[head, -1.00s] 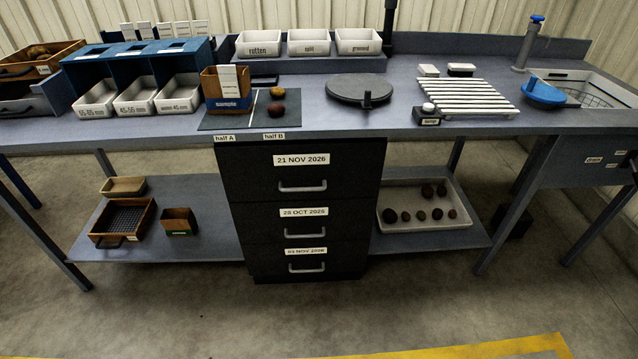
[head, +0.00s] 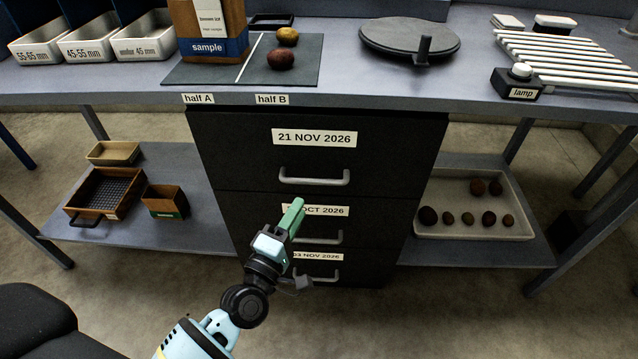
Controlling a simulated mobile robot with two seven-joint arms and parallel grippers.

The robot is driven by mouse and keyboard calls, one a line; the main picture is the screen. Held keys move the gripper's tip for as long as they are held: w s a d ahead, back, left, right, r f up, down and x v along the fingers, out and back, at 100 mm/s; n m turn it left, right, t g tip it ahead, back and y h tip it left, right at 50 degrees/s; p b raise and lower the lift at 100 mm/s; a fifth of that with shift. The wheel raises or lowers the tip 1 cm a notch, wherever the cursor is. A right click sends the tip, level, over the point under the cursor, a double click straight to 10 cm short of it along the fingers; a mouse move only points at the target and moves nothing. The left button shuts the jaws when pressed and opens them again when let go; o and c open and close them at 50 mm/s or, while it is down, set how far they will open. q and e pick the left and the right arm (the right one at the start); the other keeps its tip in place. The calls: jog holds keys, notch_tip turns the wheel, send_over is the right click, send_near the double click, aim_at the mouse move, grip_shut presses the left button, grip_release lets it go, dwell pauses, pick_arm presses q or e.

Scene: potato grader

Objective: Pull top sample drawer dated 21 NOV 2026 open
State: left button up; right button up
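The top sample drawer (head: 229,151) is black, with a white 21 NOV 2026 label (head: 314,138) and a grey bar handle (head: 314,177) below it. Its front is flush with the cabinet, so the drawer is closed. My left gripper (head: 293,212) has green fingers and reaches up from below. In the picture it lies just below the top handle, over the left part of the second drawer's label, and is apart from the handle. Its fingers overlap from this angle, so their gap is hidden. My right gripper is not in view.
Two lower drawers have handles; the middle handle (head: 322,238) is partly behind my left gripper. The worktop (head: 350,96) overhangs the cabinet. A lower shelf holds boxes at left and a potato tray (head: 470,232) at right. The floor in front is partly visible.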

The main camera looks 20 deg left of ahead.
aim_at(312, 187)
pick_arm(q)
jog(key=x, duration=0.7)
jog(key=shift+w, duration=0.35)
grip_shut()
